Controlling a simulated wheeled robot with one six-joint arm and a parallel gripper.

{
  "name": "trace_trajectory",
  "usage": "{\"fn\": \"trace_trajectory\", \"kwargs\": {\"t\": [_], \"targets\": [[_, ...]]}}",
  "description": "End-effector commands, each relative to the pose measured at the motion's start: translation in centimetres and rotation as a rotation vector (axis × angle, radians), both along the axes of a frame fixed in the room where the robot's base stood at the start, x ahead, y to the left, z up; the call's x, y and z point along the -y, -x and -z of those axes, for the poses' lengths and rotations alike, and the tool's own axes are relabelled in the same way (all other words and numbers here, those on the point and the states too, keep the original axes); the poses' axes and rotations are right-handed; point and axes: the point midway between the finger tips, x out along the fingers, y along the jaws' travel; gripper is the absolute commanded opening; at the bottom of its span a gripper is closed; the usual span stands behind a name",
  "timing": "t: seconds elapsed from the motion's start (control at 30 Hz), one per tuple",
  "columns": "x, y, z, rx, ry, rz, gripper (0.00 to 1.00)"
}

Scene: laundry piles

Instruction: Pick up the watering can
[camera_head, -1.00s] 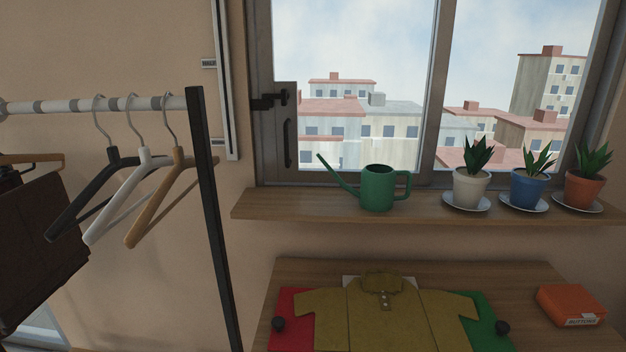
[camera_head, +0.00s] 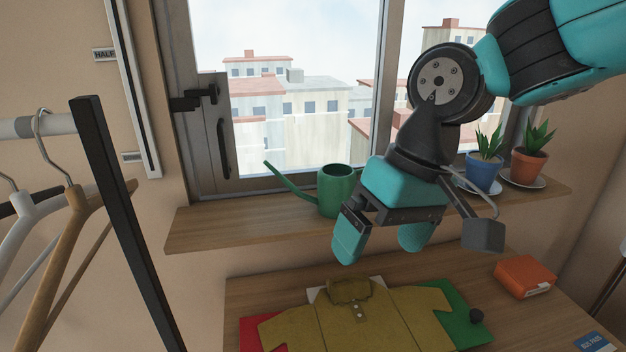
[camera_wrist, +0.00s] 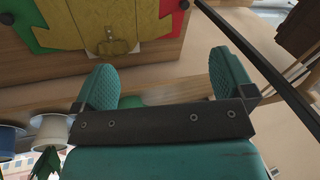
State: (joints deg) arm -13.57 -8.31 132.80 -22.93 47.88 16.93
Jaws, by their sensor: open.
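The green watering can (camera_head: 337,188) stands upright on the wooden window shelf (camera_head: 215,226). Its long spout points left, and its right side and handle are hidden behind my gripper in the head view. My gripper (camera_head: 382,248) is open, in front of the shelf and to the right of the can, with its two teal fingers pointing down and nothing between them. In the wrist view my gripper (camera_wrist: 172,82) also shows with its fingers apart. Only a little green shows there near the lower left finger, and I cannot tell whether it is the can.
A blue pot (camera_head: 482,173) and a terracotta pot (camera_head: 528,164) with plants stand on the shelf at right. Below is a table with a mustard shirt (camera_head: 370,318) and an orange box (camera_head: 524,276). A clothes rack post (camera_head: 125,220) and hangers stand at left.

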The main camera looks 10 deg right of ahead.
Motion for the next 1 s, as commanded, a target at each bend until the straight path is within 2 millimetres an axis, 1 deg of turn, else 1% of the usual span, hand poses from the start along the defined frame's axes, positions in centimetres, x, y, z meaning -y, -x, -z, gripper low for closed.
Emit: {"fn": "trace_trajectory", "kwargs": {"t": [0.03, 0.07, 0.1, 0.17, 0.2, 0.27, 0.3, 0.4, 0.43, 0.5, 0.6, 0.67, 0.77, 0.87, 1.0], "targets": [[0.0, -3.4, -2.6, -0.03, 0.028, 0.125, 1.0], [0.1, -5.4, -3.5, -0.051, 0.047, 0.22, 1.0], [0.2, -8.2, -4.8, -0.078, 0.072, 0.35, 1.0], [0.3, -12.3, -6.4, -0.114, 0.105, 0.557, 1.0], [0.5, -14.9, -7.3, -0.136, 0.122, 0.695, 1.0], [0.8, -18.5, -8.4, -0.166, 0.146, 0.903, 1.0], [1.0, -20.6, -9.0, -0.183, 0.157, 1.035, 1.0], [1.6, -24.9, -9.8, -0.22, 0.175, 1.335, 1.0], [1.8, -26.0, -9.9, -0.229, 0.176, 1.411, 1.0], [2.1, -27.9, -10.1, -0.246, 0.18, 1.565, 1.0], [2.5, -29.6, -10.1, -0.262, 0.177, 1.717, 1.0], [2.7, -30.1, -10.0, -0.268, 0.178, 1.772, 1.0], [2.9, -30.5, -9.2, -0.275, 0.178, 1.814, 1.0], [3.0, -30.4, -7.4, -0.277, 0.181, 1.82, 1.0], [3.0, -30.4, -4.3, -0.277, 0.18, 1.819, 1.0]]}}
